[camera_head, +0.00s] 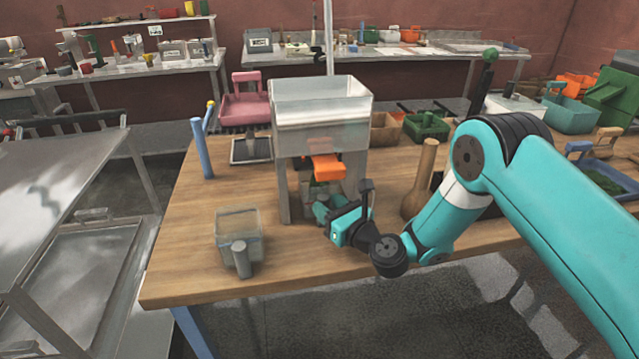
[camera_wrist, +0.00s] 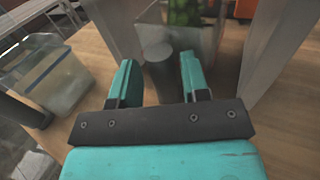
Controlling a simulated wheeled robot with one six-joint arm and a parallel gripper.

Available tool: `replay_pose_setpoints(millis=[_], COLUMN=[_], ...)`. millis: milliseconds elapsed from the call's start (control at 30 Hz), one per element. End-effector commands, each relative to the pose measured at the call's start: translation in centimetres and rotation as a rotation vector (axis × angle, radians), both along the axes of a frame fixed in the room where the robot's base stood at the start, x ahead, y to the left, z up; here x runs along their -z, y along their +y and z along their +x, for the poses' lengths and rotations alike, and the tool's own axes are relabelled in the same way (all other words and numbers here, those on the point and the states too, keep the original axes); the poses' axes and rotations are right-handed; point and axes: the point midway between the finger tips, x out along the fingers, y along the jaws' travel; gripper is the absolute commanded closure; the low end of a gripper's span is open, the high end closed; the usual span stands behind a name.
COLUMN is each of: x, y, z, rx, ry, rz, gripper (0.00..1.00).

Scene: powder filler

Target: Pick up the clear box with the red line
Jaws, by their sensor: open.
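A clear box (camera_head: 232,222) with a grey upright handle stands on the wooden table at the front left. I cannot make out a red line on either box. My gripper (camera_head: 322,211) is open at the filler's front, and its teal fingers (camera_wrist: 158,80) are on either side of that handle, with no clear contact.
The filler's metal legs (camera_head: 283,190) stand close on both sides of my gripper. An orange part (camera_head: 326,167) sits above the box there. A wooden pestle-shaped thing (camera_head: 420,185) stands to the right. The table front (camera_head: 295,257) is clear.

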Motion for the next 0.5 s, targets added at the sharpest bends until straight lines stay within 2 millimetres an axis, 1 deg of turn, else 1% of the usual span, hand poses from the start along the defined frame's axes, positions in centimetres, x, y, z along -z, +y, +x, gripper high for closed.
replay_pose_setpoints(millis=[133, 367, 400, 467, 500], x=[-0.08, 0.04, 0.03, 0.03, 0.03], y=[0.44, 0.48, 0.48, 0.47, 0.47], z=[0.57, 0.62, 0.62, 0.61, 0.61], rx=[0.001, 0.002, 0.002, 0.002, 0.002], ry=[0.0, 0.001, 0.001, 0.001, 0.001], rz=[0.001, 0.002, 0.002, 0.002, 0.002], gripper=[0.58, 0.58, 0.67, 0.81, 0.9])
